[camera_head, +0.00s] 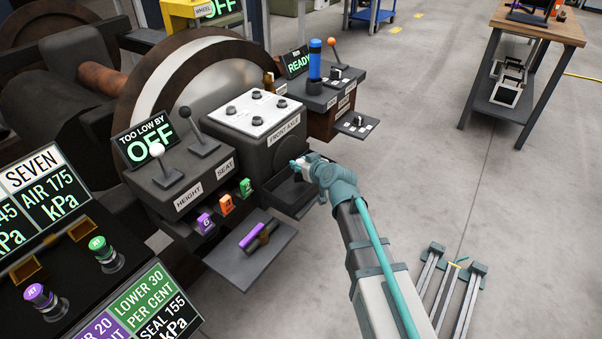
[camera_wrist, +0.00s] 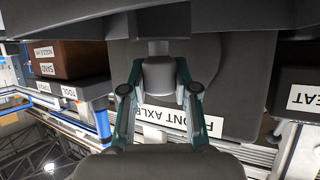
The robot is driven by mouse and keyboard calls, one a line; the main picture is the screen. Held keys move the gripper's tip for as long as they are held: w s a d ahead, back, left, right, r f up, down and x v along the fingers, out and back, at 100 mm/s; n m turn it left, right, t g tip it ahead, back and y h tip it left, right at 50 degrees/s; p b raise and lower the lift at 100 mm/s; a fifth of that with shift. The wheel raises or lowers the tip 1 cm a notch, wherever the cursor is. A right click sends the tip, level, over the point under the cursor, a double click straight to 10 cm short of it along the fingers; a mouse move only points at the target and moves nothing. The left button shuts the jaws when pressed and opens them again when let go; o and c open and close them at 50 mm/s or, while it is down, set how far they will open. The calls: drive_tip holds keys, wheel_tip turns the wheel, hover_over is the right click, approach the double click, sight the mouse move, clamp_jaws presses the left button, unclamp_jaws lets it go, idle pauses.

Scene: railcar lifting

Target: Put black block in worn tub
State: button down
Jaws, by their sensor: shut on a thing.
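My gripper (camera_head: 300,165) is at the front of an open dark drawer (camera_head: 287,192) below the front axle box. In the wrist view, my gripper (camera_wrist: 159,92) is shut on a grey knob (camera_wrist: 158,72), which a short stem appears to join to a dark surface. The knob looks like the drawer's handle, though its attachment is partly unclear. I cannot make out a black block or a tub marked worn in either view. Much of the drawer's inside is hidden by its walls and my arm.
The front axle box (camera_head: 258,117) stands above the drawer. A low shelf (camera_head: 250,255) holding a purple-ended tool juts out at left, and a small labelled ledge (camera_head: 357,125) at right. A floor stand (camera_head: 450,285) lies right of my arm. Open floor extends toward the workbench (camera_head: 540,25).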

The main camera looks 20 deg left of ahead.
drive_tip(key=shift+w+f+b, duration=0.15)
drive_tip(key=shift+f+b, duration=0.3)
drive_tip(key=shift+f, duration=1.25)
drive_tip(key=shift+f, duration=0.25)
drive_tip(key=c, duration=0.9)
unclamp_jaws()
drive_tip(key=shift+r, duration=0.1)
drive_tip(key=shift+r, duration=0.15)
drive_tip(key=p+v, duration=0.1)
drive_tip(key=v, duration=1.1)
drive_tip(key=shift+p, duration=0.35)
drive_tip(key=shift+a, duration=0.1)
